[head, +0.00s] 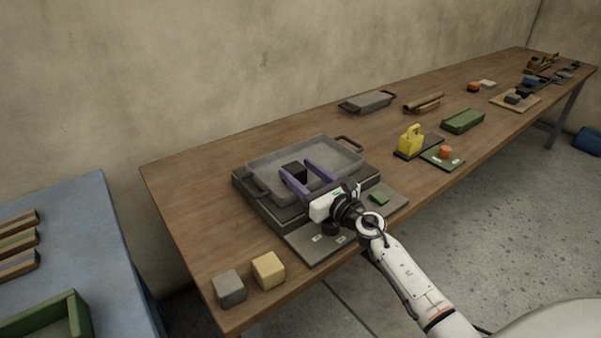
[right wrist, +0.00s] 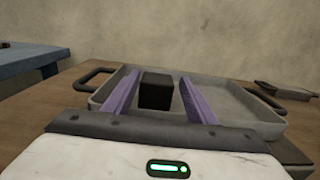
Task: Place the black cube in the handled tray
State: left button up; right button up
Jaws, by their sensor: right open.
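The grey handled tray (head: 338,155) stands on a dark block near the left end of the long wooden table, with a dark handle at each end. The black cube (head: 294,170) appears to sit inside the tray, though its base is hard to see. My right gripper (head: 296,165) reaches over the tray's near side with its purple fingers open, one on each side of the cube. In the right wrist view the black cube (right wrist: 157,92) stands between the fingers with visible gaps to both, and the tray (right wrist: 240,105) surrounds it. My left gripper is out of view.
A grey cube (head: 229,287) and a yellowish cube (head: 268,270) sit at the table's near left corner. A green piece (head: 379,198) lies on a grey board right of my gripper. A yellow handled object (head: 410,141) and a green tray (head: 462,121) stand farther right.

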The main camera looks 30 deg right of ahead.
jog(key=shift+s+a+f, duration=0.2)
jog(key=shift+a+f, duration=0.25)
jog(key=shift+f, duration=0.35)
jog(key=shift+r+p, duration=0.3)
jog(key=shift+p, duration=0.1)
jog(key=shift+w+r+p, duration=0.1)
jog(key=shift+r+p, duration=0.4)
jog(key=shift+p, duration=0.05)
jog(key=s, duration=0.3)
jog(key=s+d, duration=0.1)
jog(key=s, duration=0.3)
jog(key=s+b, duration=0.1)
jog(key=s, duration=0.3)
jog(key=shift+d+f, duration=0.1)
jog(key=shift+d, duration=0.05)
jog(key=shift+s, duration=0.25)
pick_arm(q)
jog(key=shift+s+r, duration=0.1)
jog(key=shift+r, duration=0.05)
pick_arm(e)
jog(key=shift+s, duration=0.15)
